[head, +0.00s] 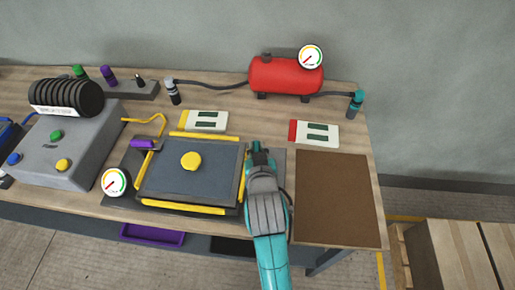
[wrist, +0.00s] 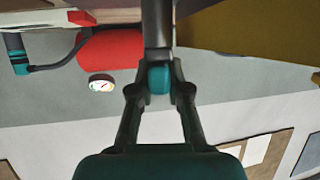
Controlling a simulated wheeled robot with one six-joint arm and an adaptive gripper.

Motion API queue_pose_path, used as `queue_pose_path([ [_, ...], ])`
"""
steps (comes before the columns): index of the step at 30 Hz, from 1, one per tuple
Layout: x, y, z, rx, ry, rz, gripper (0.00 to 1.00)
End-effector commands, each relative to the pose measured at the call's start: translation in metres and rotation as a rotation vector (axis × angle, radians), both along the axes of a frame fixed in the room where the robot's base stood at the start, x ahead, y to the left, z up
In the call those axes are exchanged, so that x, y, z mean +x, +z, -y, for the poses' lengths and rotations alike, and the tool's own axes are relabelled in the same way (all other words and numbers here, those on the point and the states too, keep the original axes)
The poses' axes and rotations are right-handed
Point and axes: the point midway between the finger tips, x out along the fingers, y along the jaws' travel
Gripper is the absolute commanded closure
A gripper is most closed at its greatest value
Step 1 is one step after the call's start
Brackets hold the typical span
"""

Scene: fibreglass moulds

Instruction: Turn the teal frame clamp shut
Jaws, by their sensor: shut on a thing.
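My gripper (head: 258,150) is at the right edge of the dark mould with yellow edge strips (head: 190,170). In the wrist view my gripper (wrist: 159,90) has both fingers closed on the teal clamp handle (wrist: 159,78), one finger on each side. A dark bar (wrist: 158,25) runs from the teal handle to the top of the wrist view. In the head view my gripper and arm cover the clamp, so its angle cannot be told. A purple clamp (head: 143,144) sits on the mould's left side.
A red compressor (head: 285,75) with a gauge and hoses stands at the back. White cards (head: 314,133) lie behind the mould. A brown board (head: 335,198) lies close on the right. A grey control box (head: 68,145) stands at left.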

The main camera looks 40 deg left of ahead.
Motion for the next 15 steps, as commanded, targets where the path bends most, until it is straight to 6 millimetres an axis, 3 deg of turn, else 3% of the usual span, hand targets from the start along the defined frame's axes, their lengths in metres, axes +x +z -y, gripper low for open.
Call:
queue_pose_path([
  [15,0.0003,0.0006,-0.0003,0.001,0.447,0.0,1.0],
])
